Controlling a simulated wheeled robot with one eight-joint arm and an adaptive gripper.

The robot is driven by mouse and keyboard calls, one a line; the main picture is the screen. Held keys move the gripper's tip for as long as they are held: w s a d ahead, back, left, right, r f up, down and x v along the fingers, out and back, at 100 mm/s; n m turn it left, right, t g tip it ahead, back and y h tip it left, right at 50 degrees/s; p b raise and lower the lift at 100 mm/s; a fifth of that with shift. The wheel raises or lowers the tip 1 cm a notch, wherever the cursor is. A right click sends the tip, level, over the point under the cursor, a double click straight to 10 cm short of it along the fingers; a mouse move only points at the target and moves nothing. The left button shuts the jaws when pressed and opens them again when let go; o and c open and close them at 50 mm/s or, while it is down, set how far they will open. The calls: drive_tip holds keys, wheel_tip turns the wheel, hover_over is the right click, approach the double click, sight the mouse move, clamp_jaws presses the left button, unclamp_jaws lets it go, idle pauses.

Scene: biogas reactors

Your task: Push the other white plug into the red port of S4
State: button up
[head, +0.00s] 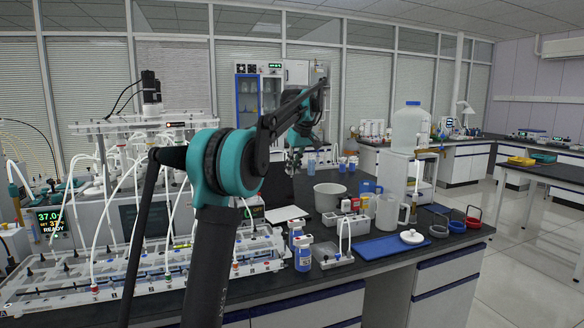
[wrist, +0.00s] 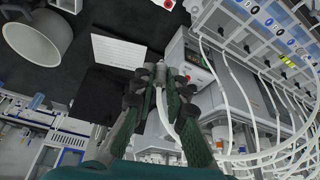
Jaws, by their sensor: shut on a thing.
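My gripper (wrist: 160,84) is shut on a white plug (wrist: 160,72) in the wrist view. A white tube runs from the plug back between the fingers. In the head view my gripper (head: 293,158) is above the bench, right of the reactor rack, and the plug is too small to make out. A white rack (wrist: 225,12) with blue-marked ports and white tubes is at upper right in the wrist view, apart from the plug. I cannot tell which port is the red one of S4. In the head view my arm hides part of the long tube rack (head: 60,285).
A grey pot (head: 329,196), a clear jug (head: 385,212), blue-labelled bottles (head: 303,254) and a blue tray (head: 392,246) stand on the bench at right. A white sheet (wrist: 118,50) lies on the dark bench. Several loose white tubes (wrist: 236,90) hang right of my gripper.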

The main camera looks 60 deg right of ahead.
hover_over(292, 222)
drive_tip(key=shift+s+a+f, duration=0.15)
drive_tip(key=shift+f, duration=2.7)
drive_tip(key=shift+s+a+f, duration=0.1)
drive_tip(key=shift+a+f, duration=0.05)
drive_tip(key=shift+f, duration=2.7)
drive_tip(key=shift+s+a+f, duration=0.15)
drive_tip(key=shift+f, duration=2.7)
drive_tip(key=shift+f, duration=1.1)
clamp_jaws()
unclamp_jaws()
drive_tip(key=o, duration=0.8)
drive_tip(key=shift+o, duration=0.2)
